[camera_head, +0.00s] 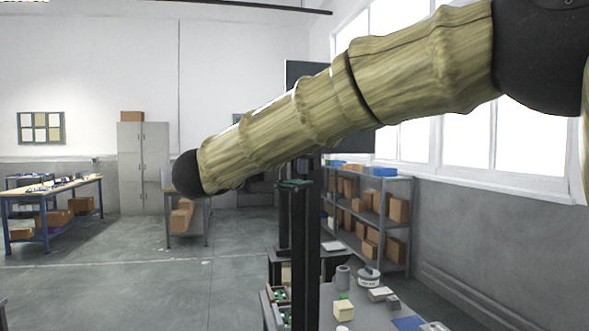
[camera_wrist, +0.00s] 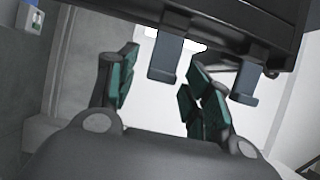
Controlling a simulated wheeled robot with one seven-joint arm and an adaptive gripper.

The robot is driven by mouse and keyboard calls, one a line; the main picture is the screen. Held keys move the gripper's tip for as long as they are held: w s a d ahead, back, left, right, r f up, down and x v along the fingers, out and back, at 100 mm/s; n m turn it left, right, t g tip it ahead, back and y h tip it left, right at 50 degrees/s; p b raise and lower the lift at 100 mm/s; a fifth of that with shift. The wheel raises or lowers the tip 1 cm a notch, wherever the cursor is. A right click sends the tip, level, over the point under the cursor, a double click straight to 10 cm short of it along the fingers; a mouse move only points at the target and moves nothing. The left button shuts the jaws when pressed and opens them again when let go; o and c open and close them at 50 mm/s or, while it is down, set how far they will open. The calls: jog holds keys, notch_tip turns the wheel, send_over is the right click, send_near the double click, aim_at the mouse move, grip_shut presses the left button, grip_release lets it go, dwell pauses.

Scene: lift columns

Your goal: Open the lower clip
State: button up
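Two blue-grey clips hang from a dark beam in the wrist view: one left of centre (camera_wrist: 166,58) and one to the right (camera_wrist: 245,84). I cannot tell which is the lower clip. My gripper (camera_wrist: 160,80) is open, its green-padded fingers apart, with nothing held. In the picture, the left-of-centre clip lies between the two fingers; contact cannot be made out. The right clip is beyond the right finger.
A dark upright column (camera_head: 304,255) stands under my arm in the head view. A bench (camera_head: 365,318) with small boxes and cans is close beside it. A shelf of cardboard boxes (camera_head: 397,180) stands behind, right. Open floor (camera_head: 150,285) lies left.

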jog(key=shift+a, duration=0.1)
jog(key=v, duration=1.2)
jog(key=shift+s, duration=0.1)
dwell(0.4)
